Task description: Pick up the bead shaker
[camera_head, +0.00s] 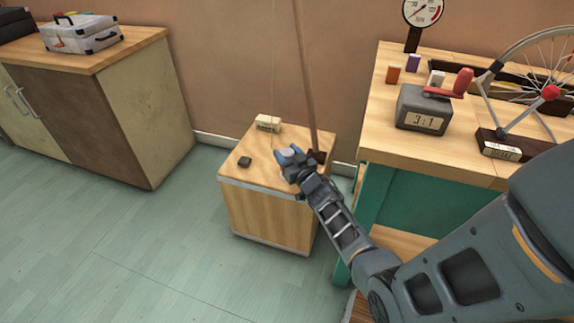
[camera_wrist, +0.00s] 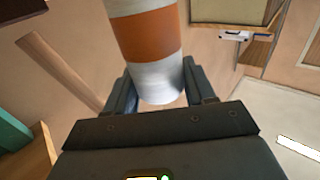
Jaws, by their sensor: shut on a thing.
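The bead shaker looks to be the pale silver cylinder with a wide orange band (camera_wrist: 150,38) in the wrist view. Its near end sits between the two fingers of my gripper (camera_wrist: 158,88), which is shut on it. Its far end runs out of the top of the wrist view. In the head view my gripper (camera_head: 289,154) is over the small wooden cabinet (camera_head: 270,213). Only a small pale bit of the held cylinder shows there; my fingers hide most of it. I cannot tell how far it is above the cabinet top.
On the small cabinet are a cream block (camera_head: 267,123), a small dark block (camera_head: 244,161) and a tall thin brown pole (camera_head: 305,75) close to my gripper. Floor (camera_head: 150,235) on the left is clear.

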